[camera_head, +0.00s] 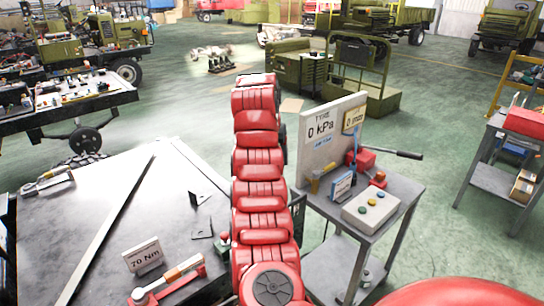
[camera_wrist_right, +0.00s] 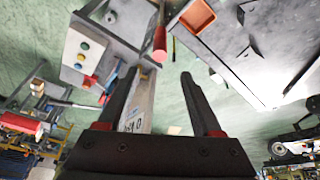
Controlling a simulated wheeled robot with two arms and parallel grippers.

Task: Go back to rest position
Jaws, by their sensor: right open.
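My right gripper (camera_wrist_right: 158,76) shows in the right wrist view with its two dark fingers spread apart and nothing held between them. The upright gauge board (camera_wrist_right: 140,108) shows behind the fingers, apparently some way off. In the head view a red arm of mine runs up the middle, between the grey workbench (camera_head: 100,215) and the small grey stand (camera_head: 385,225). Its gripper is hidden there. My left gripper is in neither view.
The stand carries a board reading 0 kPa (camera_head: 320,130), a button box (camera_head: 370,208) and a lever (camera_head: 405,154). The workbench holds a 70 Nm sign (camera_head: 143,255) and a red-handled tool (camera_head: 170,285). Green floor (camera_head: 440,200) is open at right.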

